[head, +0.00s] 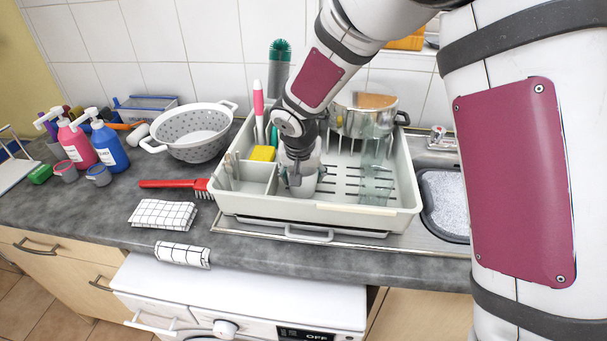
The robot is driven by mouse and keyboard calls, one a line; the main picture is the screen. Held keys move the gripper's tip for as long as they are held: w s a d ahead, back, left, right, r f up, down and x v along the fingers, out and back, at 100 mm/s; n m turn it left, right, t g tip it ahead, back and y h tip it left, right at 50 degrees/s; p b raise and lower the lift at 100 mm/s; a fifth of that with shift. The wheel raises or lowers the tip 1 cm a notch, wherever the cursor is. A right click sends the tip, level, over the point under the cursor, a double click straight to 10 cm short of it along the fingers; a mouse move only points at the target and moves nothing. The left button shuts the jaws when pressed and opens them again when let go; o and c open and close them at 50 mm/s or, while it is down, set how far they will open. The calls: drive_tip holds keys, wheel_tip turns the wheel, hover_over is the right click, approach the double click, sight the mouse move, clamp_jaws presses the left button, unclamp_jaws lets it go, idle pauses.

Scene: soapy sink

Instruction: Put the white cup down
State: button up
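The white cup (304,188) is upright inside the pale dish rack (330,210), just right of the rack's small side compartments. My gripper (297,178) points down at the cup, with a dark finger overlapping the cup's upper part. The fingers are small and partly hidden by my own wrist, so I cannot tell whether they grip the cup. I also cannot tell whether the cup's base touches the rack floor.
Clear glasses (375,175) stand right of the cup, with a metal pot (365,115) behind. A yellow sponge (262,153) lies left. A colander (193,135), red brush (175,184) and cloth (163,214) are on the counter. The slotted rack floor between cup and glasses looks free.

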drive_tip(key=shift+f, duration=0.1)
drive_tip(key=o, duration=1.2)
